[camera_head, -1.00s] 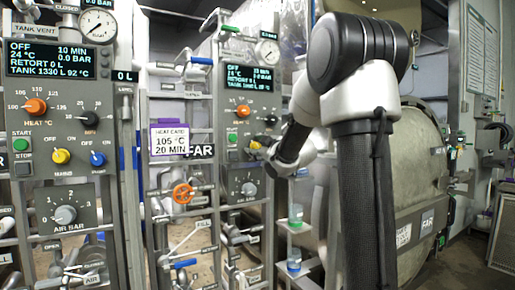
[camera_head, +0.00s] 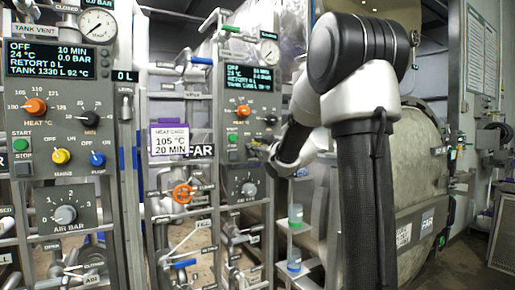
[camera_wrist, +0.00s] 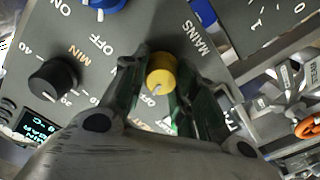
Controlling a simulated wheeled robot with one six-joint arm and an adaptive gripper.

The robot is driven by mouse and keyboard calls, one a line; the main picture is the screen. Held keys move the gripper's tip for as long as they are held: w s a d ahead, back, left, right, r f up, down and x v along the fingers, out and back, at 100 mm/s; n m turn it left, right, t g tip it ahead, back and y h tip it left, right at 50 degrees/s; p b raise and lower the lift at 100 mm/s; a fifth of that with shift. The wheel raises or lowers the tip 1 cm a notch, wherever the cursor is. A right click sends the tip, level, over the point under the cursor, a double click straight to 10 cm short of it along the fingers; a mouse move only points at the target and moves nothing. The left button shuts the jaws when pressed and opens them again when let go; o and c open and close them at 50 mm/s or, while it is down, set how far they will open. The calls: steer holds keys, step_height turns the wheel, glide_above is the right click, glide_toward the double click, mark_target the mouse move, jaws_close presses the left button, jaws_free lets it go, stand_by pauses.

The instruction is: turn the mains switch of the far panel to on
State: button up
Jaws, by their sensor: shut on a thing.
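The mains switch of the far panel is a yellow knob (camera_wrist: 161,73), with the word MAINS beside it in the wrist view. Its pale mark points down and left in that view, towards a label that seems to read OFF. My gripper (camera_wrist: 155,85) is shut on the knob, one finger on each side. In the head view my gripper (camera_head: 259,150) is at the far panel (camera_head: 252,133), below the black MIN knob, and largely hides the yellow knob. The ON label of the mains switch is not clear to me.
The black MIN knob (camera_wrist: 53,82) and a blue knob (camera_wrist: 103,4) are close to my fingers. A green start button (camera_head: 233,139) and the orange heat knob (camera_head: 243,111) are to the left. The near panel (camera_head: 60,130) has its own yellow knob.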

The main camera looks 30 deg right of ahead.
steer(key=m, duration=0.4)
steer(key=shift+d+m, duration=0.1)
steer(key=shift+m, duration=0.2)
steer(key=m, duration=0.4)
steer(key=shift+m, duration=0.4)
steer(key=o, duration=1)
steer(key=s, duration=1.2)
steer(key=shift+d, duration=0.25)
